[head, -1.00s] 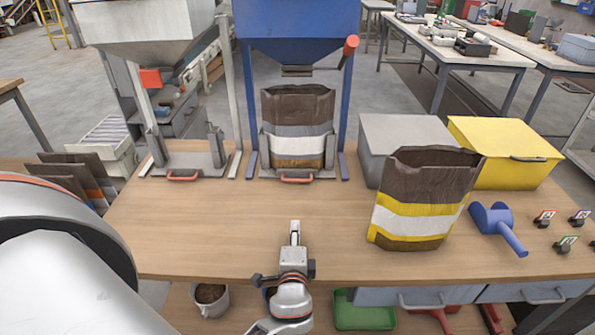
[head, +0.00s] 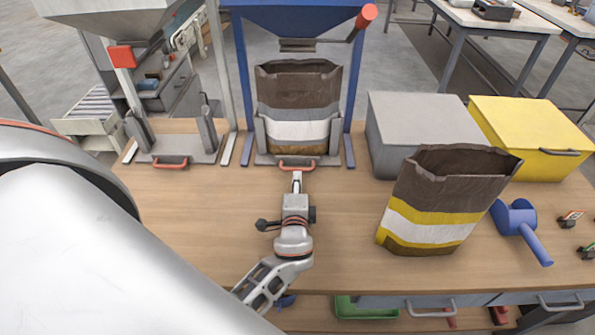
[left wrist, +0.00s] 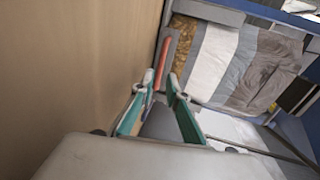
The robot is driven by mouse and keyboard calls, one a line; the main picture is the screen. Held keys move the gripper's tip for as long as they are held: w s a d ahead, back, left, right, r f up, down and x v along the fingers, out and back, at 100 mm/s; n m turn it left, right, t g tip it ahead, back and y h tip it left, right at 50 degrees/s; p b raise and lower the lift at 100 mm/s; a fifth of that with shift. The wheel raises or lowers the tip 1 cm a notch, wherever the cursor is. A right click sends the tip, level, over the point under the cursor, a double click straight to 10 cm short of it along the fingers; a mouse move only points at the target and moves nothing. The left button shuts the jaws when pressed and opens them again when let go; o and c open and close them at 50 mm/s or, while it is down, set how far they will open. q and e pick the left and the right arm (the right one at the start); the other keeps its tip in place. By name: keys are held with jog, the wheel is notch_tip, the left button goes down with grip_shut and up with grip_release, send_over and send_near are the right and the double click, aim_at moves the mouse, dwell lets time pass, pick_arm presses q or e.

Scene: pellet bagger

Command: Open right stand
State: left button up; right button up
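The right stand (head: 335,158) is a grey clamp frame under the blue hopper (head: 290,18), with a red handle (head: 297,164) at its front. A brown paper bag (head: 298,90) with a white band stands upright between its side jaws. My left gripper (head: 297,182) is at the red handle, pointing away from me. In the left wrist view, its two green-sided fingers (left wrist: 162,80) are apart, with the red handle (left wrist: 163,60) at and just beyond their tips. I cannot tell whether they touch it. My right gripper is not in view.
The left stand (head: 185,157) is empty, with its own red handle. A second bag (head: 435,215) with yellow and white bands stands right of my gripper. Grey (head: 420,120) and yellow (head: 535,135) boxes and a blue scoop (head: 520,225) are farther right. The table left of my gripper is clear.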

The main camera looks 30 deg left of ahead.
pick_arm(q)
jog(key=shift+x, duration=2.35)
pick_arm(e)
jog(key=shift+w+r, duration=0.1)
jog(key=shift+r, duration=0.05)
pick_arm(q)
grip_shut()
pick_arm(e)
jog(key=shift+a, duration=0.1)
pick_arm(q)
jog(key=shift+s+f, duration=0.1)
